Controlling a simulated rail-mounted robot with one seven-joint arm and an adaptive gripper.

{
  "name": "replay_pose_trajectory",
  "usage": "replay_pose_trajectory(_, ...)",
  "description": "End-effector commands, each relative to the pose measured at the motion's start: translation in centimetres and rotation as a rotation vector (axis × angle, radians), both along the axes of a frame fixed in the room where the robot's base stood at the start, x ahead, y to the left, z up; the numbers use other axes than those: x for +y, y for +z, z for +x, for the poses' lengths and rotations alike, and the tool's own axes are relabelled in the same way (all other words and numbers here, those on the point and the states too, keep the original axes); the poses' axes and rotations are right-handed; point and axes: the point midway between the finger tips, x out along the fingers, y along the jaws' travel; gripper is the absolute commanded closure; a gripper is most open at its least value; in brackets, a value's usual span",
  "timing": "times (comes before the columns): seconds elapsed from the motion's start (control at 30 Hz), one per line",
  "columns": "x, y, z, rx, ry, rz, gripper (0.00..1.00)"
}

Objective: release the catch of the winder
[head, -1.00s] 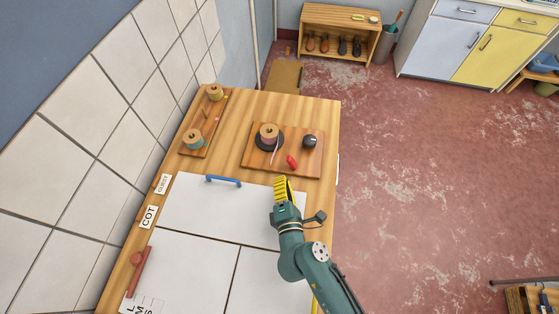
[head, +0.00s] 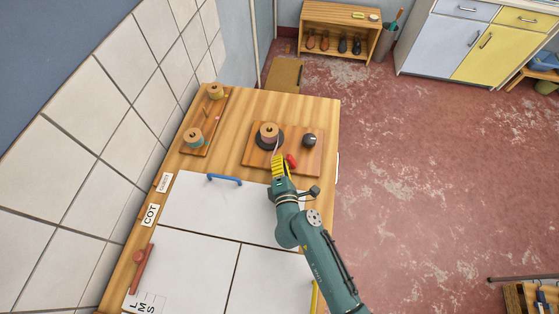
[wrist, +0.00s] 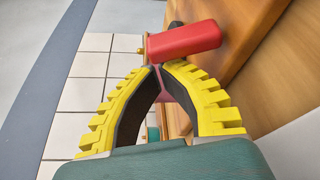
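The winder is a wooden board (head: 254,155) on the bench top. It carries a spool (head: 269,131) on a dark disc, a black knob (head: 309,140) and a red catch (head: 292,161) near its front edge. My gripper (head: 278,158) is over the board's front edge, just left of the red catch. In the wrist view, my yellow fingers (wrist: 160,67) come together at the tips, with nothing seen gripped. The red catch (wrist: 185,40) lies just beyond the tips; whether they touch it I cannot tell. The fingers hide part of the winder there.
A second board (head: 206,120) with two spools stands at the left, near the tiled wall (head: 90,130). Open floor lies to the right.

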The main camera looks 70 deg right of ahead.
Motion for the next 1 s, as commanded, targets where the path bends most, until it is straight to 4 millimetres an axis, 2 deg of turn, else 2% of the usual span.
replay_pose_trajectory(0.67, -0.1, 0.4, -0.5, -0.109, -0.001, 0.025, 1.00)
replay_pose_trajectory(1.0, -0.3, 1.0, -1.3, -0.222, -0.002, 0.053, 1.00)
